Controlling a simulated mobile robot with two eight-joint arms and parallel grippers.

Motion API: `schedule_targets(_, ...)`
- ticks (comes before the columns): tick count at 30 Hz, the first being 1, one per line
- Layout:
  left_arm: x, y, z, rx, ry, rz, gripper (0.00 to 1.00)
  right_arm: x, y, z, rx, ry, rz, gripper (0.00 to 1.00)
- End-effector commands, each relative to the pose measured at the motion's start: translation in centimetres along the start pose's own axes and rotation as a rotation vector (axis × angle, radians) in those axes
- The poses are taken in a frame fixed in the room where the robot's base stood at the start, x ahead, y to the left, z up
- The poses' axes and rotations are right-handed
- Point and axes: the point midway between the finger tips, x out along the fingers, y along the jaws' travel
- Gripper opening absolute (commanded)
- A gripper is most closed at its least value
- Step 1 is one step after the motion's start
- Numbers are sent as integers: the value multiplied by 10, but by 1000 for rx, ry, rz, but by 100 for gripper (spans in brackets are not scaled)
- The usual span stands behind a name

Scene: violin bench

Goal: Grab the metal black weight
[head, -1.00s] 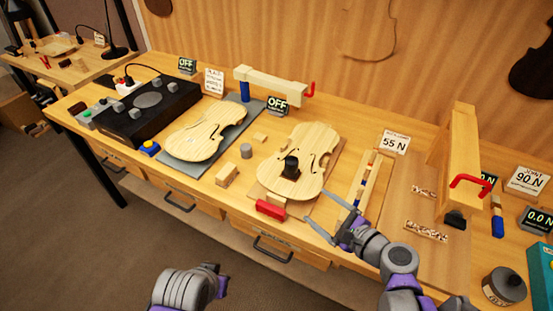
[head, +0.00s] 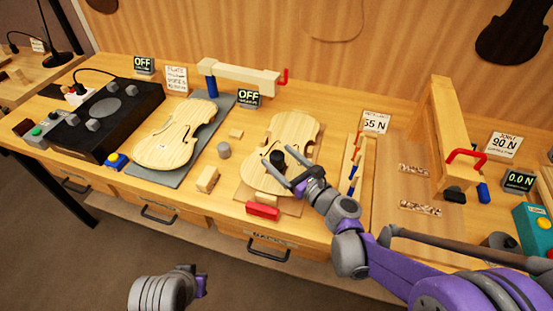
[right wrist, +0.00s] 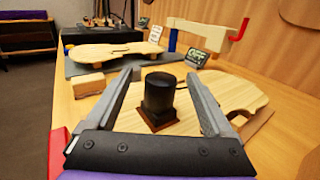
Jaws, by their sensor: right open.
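The black weight (head: 277,158) is a short dark cylinder standing upright on the right violin plate (head: 290,130). In the right wrist view the weight (right wrist: 159,93) stands on a small brown square base, between my open fingers and a little beyond them. My right gripper (head: 288,172) is open and empty, with its fingertips at the near side of the weight. The right gripper (right wrist: 165,82) shows a clear gap on each side of the weight. My left gripper (head: 200,283) is low at the bottom left, off the bench; its fingers are not clear.
A second violin plate (head: 175,140) lies on a grey mat to the left. A grey cylinder (head: 224,150), a wooden block (head: 207,179) and a red block (head: 263,210) are near the right plate. A wooden rack (head: 353,165) stands just right. A wooden clamp (head: 450,130) rises farther right.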

Motion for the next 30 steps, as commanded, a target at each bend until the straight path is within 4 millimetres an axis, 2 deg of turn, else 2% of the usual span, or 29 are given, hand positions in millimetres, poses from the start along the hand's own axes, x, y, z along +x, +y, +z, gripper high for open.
schedule_targets(9,-4,0,-3,0,2,0,0,44,-1,-2,-2,0,1,86)
schedule_targets(12,-4,0,-3,0,2,0,0,50,-2,-3,-1,0,1,86)
schedule_targets(19,-4,0,-3,0,2,0,0,50,-2,-3,-2,1,0,86)
schedule_targets(30,-4,0,-3,0,2,0,0,50,-2,-3,-2,1,0,20)
